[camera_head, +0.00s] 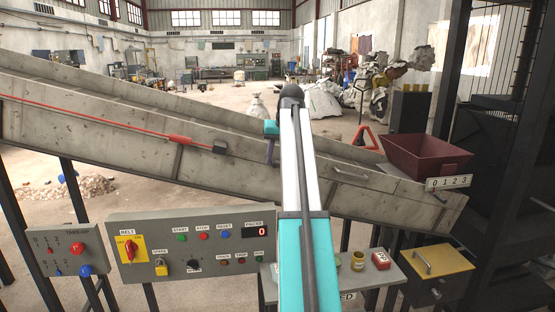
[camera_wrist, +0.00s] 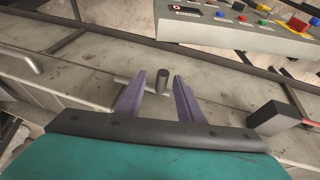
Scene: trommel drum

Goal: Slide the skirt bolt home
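The skirt bolt (camera_wrist: 163,82) shows in the wrist view as a dark upright knob, with a short grey rod reaching left from it along the grey conveyor skirt (camera_wrist: 225,80). My gripper (camera_wrist: 161,82) has its two purple fingers spread, one on each side of the knob. A gap shows between the fingers and the knob, and I see no clear contact. In the head view my gripper (camera_head: 271,150) is at the skirt's side, partly behind my arm. I cannot make out the bolt there.
A dark block (camera_wrist: 272,118) sits on the skirt beside my gripper. A red pull cord (camera_head: 100,117) runs along the skirt to the left. A control panel (camera_head: 190,245) stands in front below. A skirt handle (camera_head: 350,174) and red hopper (camera_head: 425,155) are to the right.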

